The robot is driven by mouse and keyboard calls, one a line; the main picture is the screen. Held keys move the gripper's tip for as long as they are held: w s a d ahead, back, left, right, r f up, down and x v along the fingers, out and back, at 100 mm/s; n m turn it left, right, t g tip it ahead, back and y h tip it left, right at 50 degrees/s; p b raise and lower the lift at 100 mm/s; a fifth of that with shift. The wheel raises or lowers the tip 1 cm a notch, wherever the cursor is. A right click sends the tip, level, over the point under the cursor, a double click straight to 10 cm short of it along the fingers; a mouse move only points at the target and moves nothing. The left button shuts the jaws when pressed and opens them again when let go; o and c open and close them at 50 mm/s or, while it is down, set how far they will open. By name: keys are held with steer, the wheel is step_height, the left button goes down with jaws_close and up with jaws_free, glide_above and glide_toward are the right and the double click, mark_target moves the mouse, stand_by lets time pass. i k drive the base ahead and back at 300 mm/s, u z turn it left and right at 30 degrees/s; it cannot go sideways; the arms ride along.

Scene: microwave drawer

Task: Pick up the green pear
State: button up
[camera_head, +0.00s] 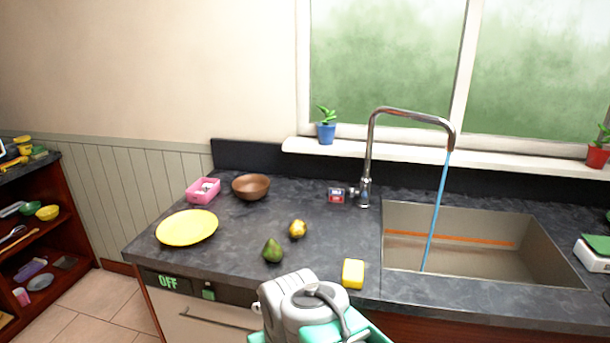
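The green pear (272,251) stands on the dark countertop (240,225), near its front edge and left of the yellow sponge. My arm comes up from the bottom of the head view, with its grey and teal end just in front of and below the pear. It looks apart from the pear. My gripper's fingers are hidden behind or below the arm, so I cannot see whether they are open or shut.
A yellow fruit (298,229) sits just behind the pear. A yellow sponge (353,273), yellow plate (187,228), brown bowl (251,186) and pink container (203,190) are on the counter. The sink (460,244) with running tap (368,160) is right.

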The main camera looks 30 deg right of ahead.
mark_target(272, 252)
steer(key=u, duration=2.35)
steer(key=i, duration=1.75)
steer(key=z, duration=3.15)
steer(key=i, duration=0.5)
steer(key=u, duration=0.05)
